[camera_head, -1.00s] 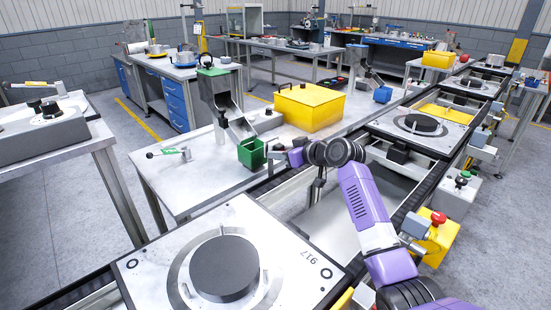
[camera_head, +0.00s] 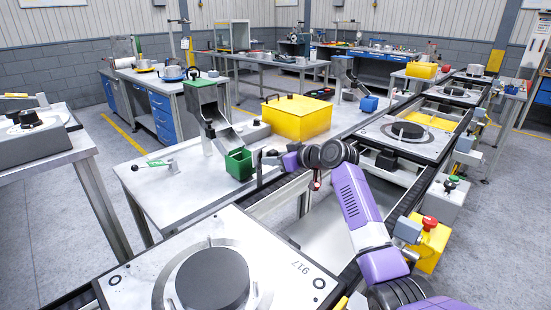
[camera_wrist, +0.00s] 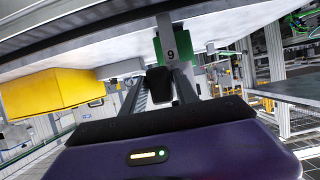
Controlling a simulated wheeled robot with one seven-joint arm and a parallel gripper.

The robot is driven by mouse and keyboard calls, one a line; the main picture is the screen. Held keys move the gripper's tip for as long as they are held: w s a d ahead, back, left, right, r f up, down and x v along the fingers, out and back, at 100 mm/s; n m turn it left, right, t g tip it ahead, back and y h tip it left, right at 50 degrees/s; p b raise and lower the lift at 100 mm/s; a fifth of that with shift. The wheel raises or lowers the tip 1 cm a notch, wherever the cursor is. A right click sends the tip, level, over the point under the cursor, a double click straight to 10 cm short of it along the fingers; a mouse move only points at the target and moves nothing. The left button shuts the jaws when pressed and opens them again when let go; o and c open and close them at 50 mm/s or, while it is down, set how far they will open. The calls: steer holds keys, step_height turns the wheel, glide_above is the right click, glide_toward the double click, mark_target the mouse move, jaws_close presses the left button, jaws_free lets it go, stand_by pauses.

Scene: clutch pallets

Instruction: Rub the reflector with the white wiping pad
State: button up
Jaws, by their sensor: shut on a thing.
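My gripper (camera_head: 268,158) is at the end of my purple arm, over the conveyor edge and just right of the green bin (camera_head: 239,164). In the head view a thin grey post (camera_head: 258,167) stands between the bin and my gripper. I cannot clearly identify the white wiping pad or the reflector in either view.
A yellow box (camera_head: 297,118) and a grey chute (camera_head: 211,115) stand on the bench by the conveyor. A pallet with a dark disc (camera_head: 212,280) fills the near conveyor. A red-button yellow control box (camera_head: 430,243) is to the right of my arm.

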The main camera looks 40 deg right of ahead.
steer(key=shift+a+p, duration=0.45)
steer(key=shift+a, duration=1.25)
steer(key=shift+d+b, duration=1.25)
steer(key=shift+d, duration=0.9)
steer(key=shift+w+r, duration=0.1)
steer(key=shift+a, duration=0.1)
steer(key=shift+a+r+p, duration=0.1)
steer(key=shift+a+p, duration=0.35)
steer(key=shift+a, duration=0.15)
steer(key=a, duration=0.1)
steer(key=a+p, duration=0.1)
steer(key=a, duration=0.1)
steer(key=a+p, duration=0.1)
steer(key=a, duration=0.1)
steer(key=shift+s, duration=0.25)
